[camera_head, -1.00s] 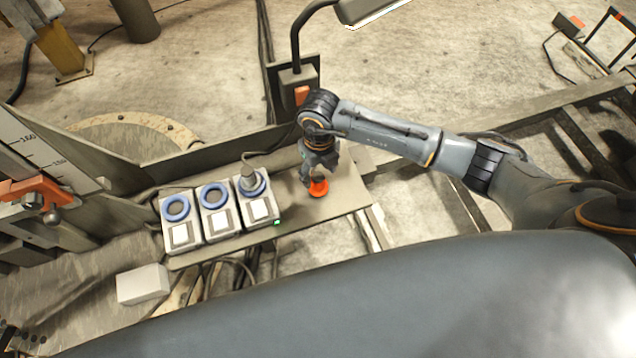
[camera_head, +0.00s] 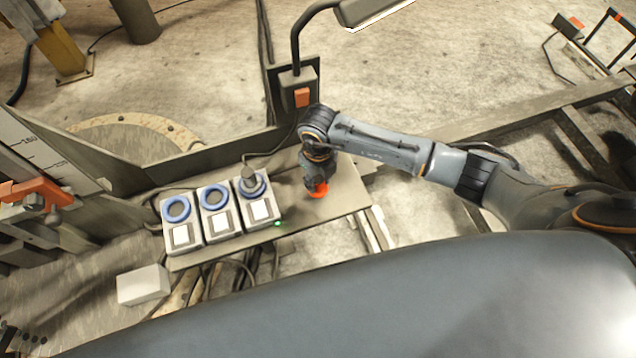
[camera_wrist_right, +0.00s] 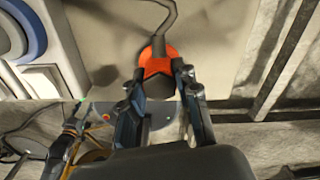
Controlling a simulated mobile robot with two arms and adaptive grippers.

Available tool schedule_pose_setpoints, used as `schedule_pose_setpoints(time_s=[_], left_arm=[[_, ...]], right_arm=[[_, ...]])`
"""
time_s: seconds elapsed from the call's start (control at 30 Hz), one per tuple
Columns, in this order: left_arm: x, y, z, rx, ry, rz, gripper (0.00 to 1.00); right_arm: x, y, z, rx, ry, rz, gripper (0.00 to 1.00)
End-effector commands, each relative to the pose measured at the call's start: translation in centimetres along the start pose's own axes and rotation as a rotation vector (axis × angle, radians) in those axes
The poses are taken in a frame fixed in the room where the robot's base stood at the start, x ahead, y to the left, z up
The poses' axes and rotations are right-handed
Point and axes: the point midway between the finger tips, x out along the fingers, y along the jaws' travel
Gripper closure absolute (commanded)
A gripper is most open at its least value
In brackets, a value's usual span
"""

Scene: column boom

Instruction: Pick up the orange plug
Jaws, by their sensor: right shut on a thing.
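The orange plug (camera_head: 318,193) is at the right part of the grey shelf (camera_head: 345,200) in the head view, partly hidden by my right gripper (camera_head: 319,185). In the right wrist view the orange plug (camera_wrist_right: 158,62) sits between the two fingers of my right gripper (camera_wrist_right: 160,80), with a grey cable running from its top. The gripper is shut on it. Whether the plug touches the shelf I cannot tell. My left gripper is not in view.
Three grey socket boxes with blue rings (camera_head: 214,197) stand left of the plug; a grey plug (camera_head: 247,178) sits in the rightmost one. A lamp arm (camera_head: 296,45) rises behind. A white block (camera_head: 143,285) lies at lower left.

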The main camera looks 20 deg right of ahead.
Motion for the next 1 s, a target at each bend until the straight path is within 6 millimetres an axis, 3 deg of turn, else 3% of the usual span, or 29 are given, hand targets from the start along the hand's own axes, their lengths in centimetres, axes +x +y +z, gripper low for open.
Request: schedule_pose_setpoints(time_s=[0.23, 0.43, 0.77, 1.0], left_arm=[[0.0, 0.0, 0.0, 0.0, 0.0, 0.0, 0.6], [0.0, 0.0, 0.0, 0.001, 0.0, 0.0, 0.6], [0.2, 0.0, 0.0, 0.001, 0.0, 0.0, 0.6], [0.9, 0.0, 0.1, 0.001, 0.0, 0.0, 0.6]], right_arm=[[-0.9, -0.1, 0.1, 0.0, -0.002, -0.001, 1.0], [-3.5, 0.1, -0.1, -0.002, -0.003, 0.0, 1.0], [-9.2, 2.0, -4.7, -0.005, -0.005, 0.0, 1.0], [-11.1, 4.0, -9.1, -0.004, -0.003, 0.001, 1.0]])
